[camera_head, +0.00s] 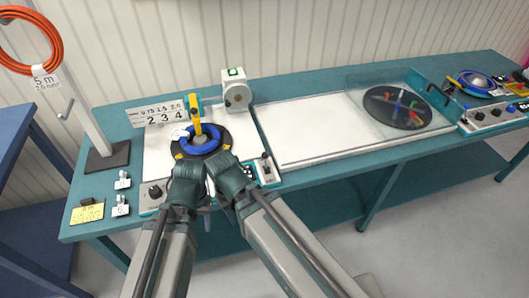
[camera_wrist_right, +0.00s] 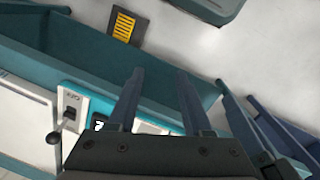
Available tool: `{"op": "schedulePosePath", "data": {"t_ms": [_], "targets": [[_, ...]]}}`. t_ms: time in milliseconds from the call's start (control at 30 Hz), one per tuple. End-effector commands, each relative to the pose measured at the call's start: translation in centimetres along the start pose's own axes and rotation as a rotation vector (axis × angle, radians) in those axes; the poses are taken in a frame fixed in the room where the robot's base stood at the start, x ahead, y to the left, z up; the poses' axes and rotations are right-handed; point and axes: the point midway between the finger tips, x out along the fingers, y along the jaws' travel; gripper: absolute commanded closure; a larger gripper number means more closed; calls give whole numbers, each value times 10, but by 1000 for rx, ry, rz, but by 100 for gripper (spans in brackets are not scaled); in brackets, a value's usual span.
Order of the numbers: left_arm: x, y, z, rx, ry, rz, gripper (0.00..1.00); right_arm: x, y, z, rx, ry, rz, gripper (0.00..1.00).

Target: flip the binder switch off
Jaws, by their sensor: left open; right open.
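A small toggle switch with a dark-tipped lever (camera_head: 266,166) stands on a white panel at the front edge of the teal workbench. In the right wrist view a switch lever with a dark knob (camera_wrist_right: 53,138) shows left of my fingers, on a white panel with a label too small to read. Its on or off position cannot be told. My left gripper (camera_head: 189,164) is open and empty, in front of the blue coil. My right gripper (camera_head: 226,161) is open, just left of the switch; its fingers (camera_wrist_right: 158,82) are apart with nothing between them.
A blue cable coil (camera_head: 200,138) lies on a black disk with a yellow arm over it. A white motor box (camera_head: 235,92) stands behind. The white middle panel (camera_head: 320,128) is clear.

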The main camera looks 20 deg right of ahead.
Motion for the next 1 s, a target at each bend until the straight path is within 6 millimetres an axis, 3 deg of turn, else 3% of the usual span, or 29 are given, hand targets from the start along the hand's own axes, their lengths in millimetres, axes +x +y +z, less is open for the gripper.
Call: {"op": "schedulePosePath", "data": {"t_ms": [33,133,267,400,500,700,833,1000], "targets": [[0,0,0,0,0,0,50,0,0,0,1,0,0,57],[-6,-1,0,0,0,0,50,-7,7,-13,22,5,-2,75],[-28,-3,2,0,0,0,50,-27,39,-60,112,23,-11,99],[-54,-5,3,0,0,0,50,-52,98,-122,254,55,-23,100],[-69,-7,4,1,0,0,50,-65,143,-157,347,76,-29,100],[-88,-8,5,1,0,0,50,-80,214,-196,479,108,-36,100],[-92,-9,5,1,0,0,50,-82,233,-204,515,116,-37,100],[-91,-9,5,1,0,0,50,-81,237,-204,523,119,-38,100]]}}
